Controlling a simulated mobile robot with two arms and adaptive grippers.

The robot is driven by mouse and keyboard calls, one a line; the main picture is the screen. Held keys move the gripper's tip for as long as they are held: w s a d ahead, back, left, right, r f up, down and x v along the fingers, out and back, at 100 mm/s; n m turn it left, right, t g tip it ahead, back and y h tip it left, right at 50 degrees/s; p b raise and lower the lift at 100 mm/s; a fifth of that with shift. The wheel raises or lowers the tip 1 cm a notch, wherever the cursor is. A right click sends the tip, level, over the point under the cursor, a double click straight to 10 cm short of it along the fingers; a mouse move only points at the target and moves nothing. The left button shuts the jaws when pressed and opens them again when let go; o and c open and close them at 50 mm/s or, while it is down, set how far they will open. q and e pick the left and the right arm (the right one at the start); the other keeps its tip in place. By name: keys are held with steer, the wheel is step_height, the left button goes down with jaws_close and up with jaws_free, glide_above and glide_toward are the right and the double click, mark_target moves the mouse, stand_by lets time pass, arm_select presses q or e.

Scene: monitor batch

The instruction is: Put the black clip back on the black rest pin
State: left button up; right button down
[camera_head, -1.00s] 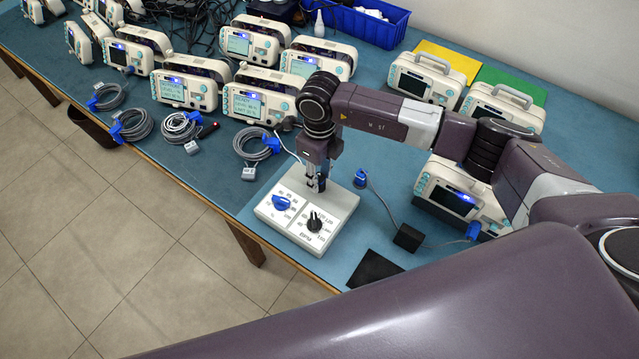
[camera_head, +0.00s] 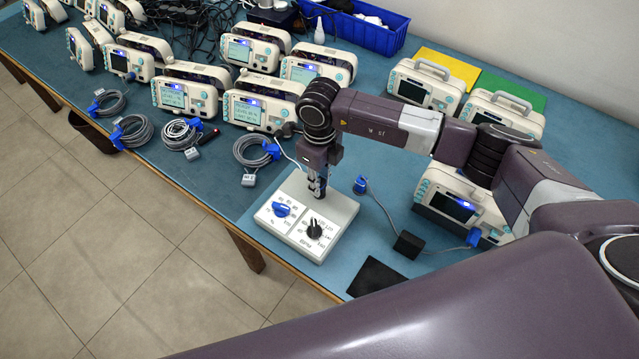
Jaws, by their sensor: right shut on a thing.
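My right gripper (camera_head: 317,194) points straight down over the back edge of a white box (camera_head: 341,213) with a blue knob (camera_head: 281,210) and a black knob (camera_head: 314,229). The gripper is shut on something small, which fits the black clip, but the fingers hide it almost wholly. The black rest pin cannot be made out; the gripper covers that part of the box. I cannot tell whether the held thing touches the box. My left gripper is out of view.
A blue clip (camera_head: 360,184) on a grey cable lies right of the box. A black block (camera_head: 408,244) and a dark pad (camera_head: 375,277) lie in front. Monitors with coiled cables stand left and behind; another monitor (camera_head: 459,203) stands under my right arm.

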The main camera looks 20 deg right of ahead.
steer(key=shift+r+p, duration=1.2)
steer(key=shift+r, duration=1.05)
steer(key=c, duration=2.4)
jaws_free()
jaws_close()
steer(key=shift+w+d+f+b, duration=0.1)
steer(key=shift+w+f+b, duration=0.2)
steer(key=shift+b, duration=0.2)
steer(key=w+d+b, duration=0.1)
steer(key=w+b, duration=0.2)
steer(key=w+d+b, duration=0.1)
steer(key=w+b, duration=0.2)
steer(key=w, duration=0.1)
steer(key=w+d+f+b, duration=0.1)
steer(key=w+b, duration=0.2)
steer(key=b, duration=0.1)
steer(key=shift+w, duration=0.35)
step_height(320, 180, down, 2)
steer(key=shift+f+b, duration=0.15)
steer(key=shift+b, duration=0.5)
steer(key=shift+f+b, duration=0.35)
steer(key=shift+f, duration=0.15)
